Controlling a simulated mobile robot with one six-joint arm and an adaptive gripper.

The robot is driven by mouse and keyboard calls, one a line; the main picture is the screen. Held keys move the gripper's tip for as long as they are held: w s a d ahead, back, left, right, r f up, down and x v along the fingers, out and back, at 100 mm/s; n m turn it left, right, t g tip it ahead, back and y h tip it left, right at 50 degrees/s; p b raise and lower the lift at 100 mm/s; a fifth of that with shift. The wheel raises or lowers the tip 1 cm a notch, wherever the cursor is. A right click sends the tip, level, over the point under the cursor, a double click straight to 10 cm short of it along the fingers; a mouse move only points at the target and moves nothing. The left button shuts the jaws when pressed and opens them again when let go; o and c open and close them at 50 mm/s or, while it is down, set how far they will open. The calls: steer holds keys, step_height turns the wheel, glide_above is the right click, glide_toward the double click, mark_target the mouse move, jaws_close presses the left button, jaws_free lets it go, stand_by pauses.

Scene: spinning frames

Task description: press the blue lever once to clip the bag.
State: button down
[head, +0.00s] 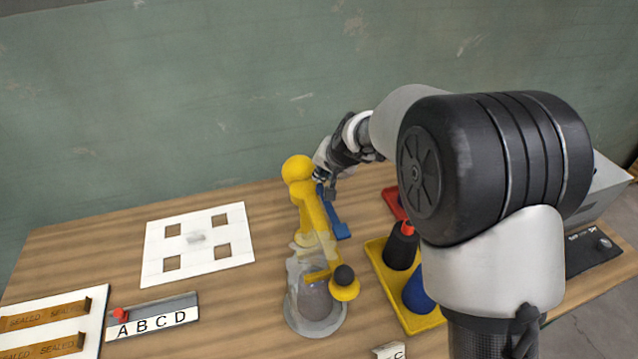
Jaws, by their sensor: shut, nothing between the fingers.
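The blue lever (337,222) shows as a blue bar at the right side of the yellow clipping machine (316,215). The clear bag (316,306) stands on the table under the machine's yellow arm, with something greyish inside it. My gripper (326,181) is shut and empty, close to the upper end of the blue part beside the yellow column. I cannot tell whether it touches the lever. My arm comes in from the right and hides part of the table behind it.
A yellow tray (376,252) with a black, red-topped cone (402,246) and a blue cone (417,295) stands just right of the machine. A white board with square holes (197,262) lies left. An A B C D strip (152,321) and a panel with brown SEALED strips (50,322) lie front left.

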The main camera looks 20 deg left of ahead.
steer(key=shift+s+d+f+b, duration=0.1)
steer(key=shift+s+f+b, duration=0.15)
steer(key=shift+f, duration=0.3)
steer(key=shift+s+d+f+b, duration=0.1)
steer(key=shift+s+f+b, duration=0.1)
steer(key=shift+f, duration=0.3)
steer(key=shift+a+r, duration=0.1)
steer(key=shift+r, duration=0.05)
steer(key=shift+w+a+r+p, duration=0.25)
steer(key=shift+r+p, duration=0.25)
steer(key=shift+p, duration=0.2)
steer(key=shift+r, duration=0.1)
steer(key=r+p, duration=0.4)
steer(key=r, duration=0.1)
steer(key=shift+w+a+r+p, duration=0.2)
steer(key=shift+w+r+p, duration=0.05)
steer(key=shift+w+p, duration=0.15)
stand_by(0.5)
